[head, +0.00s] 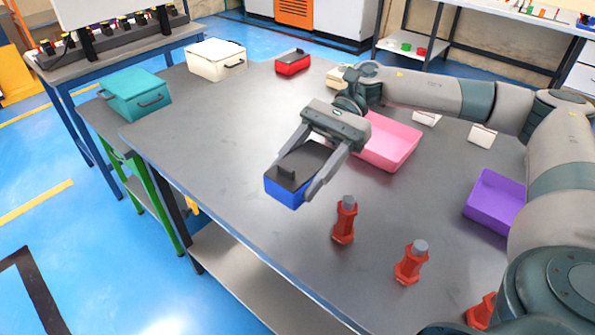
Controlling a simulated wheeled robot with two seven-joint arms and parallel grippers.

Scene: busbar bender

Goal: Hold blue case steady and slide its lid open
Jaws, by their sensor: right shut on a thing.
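The blue case (287,194) is a small box with a dark grey lid (305,159) that has a raised tab on top. The lid covers the top of the case as far as I can see. My right gripper (296,184) reaches in from the right, with one finger on each side of the case, and is shut on it. I cannot tell clearly whether the case touches the table or is slightly above it. My left gripper is not in view.
On the grey table (220,135) stand a teal case (135,97), a cream case (215,62), a red case (293,62), a pink bin (392,148) and a purple bin (490,205). Several red bolt-like pieces (344,222) stand at the front right. The table's left middle is clear.

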